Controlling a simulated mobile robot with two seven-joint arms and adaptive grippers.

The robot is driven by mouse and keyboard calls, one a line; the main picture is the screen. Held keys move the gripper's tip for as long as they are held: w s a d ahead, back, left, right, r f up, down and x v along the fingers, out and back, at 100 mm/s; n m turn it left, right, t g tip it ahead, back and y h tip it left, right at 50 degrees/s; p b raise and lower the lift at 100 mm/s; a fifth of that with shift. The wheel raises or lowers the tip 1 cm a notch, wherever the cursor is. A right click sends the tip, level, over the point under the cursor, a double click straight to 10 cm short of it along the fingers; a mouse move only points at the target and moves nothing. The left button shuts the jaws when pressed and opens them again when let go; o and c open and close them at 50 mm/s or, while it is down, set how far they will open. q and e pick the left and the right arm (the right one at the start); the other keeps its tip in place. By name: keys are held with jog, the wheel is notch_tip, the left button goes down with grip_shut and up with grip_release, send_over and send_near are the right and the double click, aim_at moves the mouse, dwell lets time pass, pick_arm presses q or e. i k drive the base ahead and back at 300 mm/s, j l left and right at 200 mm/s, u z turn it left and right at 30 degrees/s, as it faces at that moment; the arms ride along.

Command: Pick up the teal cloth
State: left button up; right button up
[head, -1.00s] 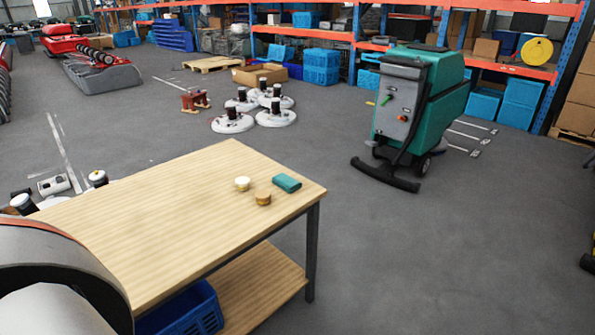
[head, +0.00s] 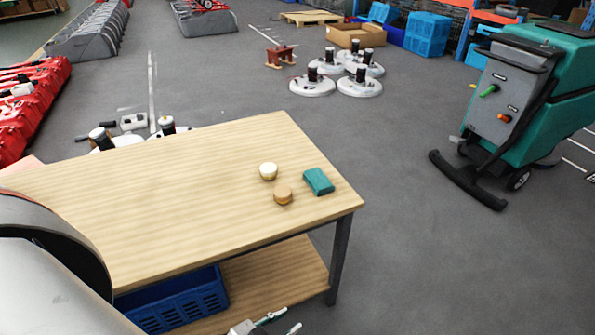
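The teal cloth (head: 318,182) lies as a small folded block on the wooden table (head: 180,190), near its right end. A cream round piece (head: 268,171) and an orange-tan round piece (head: 283,195) stand just left of it. My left gripper (head: 283,321) shows only in part at the bottom edge, nearer to me than the table and well away from the cloth. Its two fingertips are apart with nothing seen between them. My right gripper is not in view.
A blue crate (head: 180,300) sits on the table's lower shelf (head: 275,280). A teal scrubber machine (head: 520,110) stands on the floor to the right. White round units (head: 312,86) stand behind the table. The floor right of the table is clear.

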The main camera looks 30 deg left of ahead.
aim_at(317, 180)
jog(key=i+l+u, duration=0.3)
jog(key=u, duration=0.15)
jog(key=i+l+u, duration=0.25)
jog(key=l+u, duration=0.15)
